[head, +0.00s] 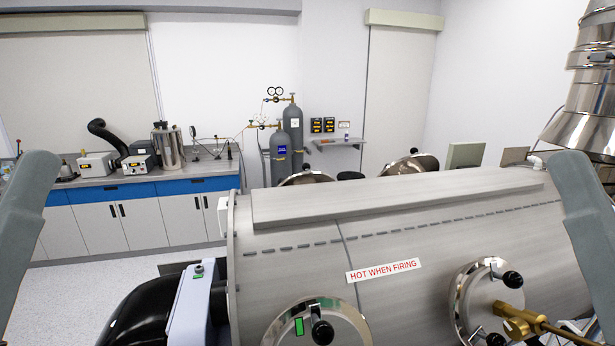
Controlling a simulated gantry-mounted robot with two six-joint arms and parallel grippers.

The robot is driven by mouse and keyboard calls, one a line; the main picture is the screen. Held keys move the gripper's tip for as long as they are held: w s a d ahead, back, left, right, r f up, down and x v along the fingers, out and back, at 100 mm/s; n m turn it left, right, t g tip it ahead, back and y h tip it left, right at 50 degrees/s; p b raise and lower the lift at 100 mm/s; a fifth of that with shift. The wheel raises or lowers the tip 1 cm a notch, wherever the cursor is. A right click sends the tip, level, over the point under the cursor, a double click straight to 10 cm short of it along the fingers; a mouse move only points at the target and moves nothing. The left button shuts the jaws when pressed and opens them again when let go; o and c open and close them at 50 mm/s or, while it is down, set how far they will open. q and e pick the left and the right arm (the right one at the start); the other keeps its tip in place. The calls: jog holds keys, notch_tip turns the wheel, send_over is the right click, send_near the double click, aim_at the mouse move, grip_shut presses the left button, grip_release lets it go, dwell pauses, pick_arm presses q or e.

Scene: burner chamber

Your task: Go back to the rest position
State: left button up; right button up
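The task names no object. In the head view, a grey link of my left arm stands at the left edge and a grey link of my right arm at the right edge. Neither gripper shows, so I cannot tell whether they are open or shut. The large metal burner chamber (420,245) fills the front middle and right, with a "HOT WHEN FIRING" label (383,270) on its side. Two round ports with black knobs sit on its front, the left port (290,325) and the right port (472,303).
A brass valve (520,322) juts out at the lower right. A black elbow pipe (150,310) lies left of the chamber. A counter (120,182) with instruments and gas cylinders (293,135) stand at the back. The floor (75,295) at left is clear.

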pick_arm(q)
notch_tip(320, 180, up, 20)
jog(key=p, duration=1.5)
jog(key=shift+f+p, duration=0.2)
jog(key=shift+p, duration=0.2)
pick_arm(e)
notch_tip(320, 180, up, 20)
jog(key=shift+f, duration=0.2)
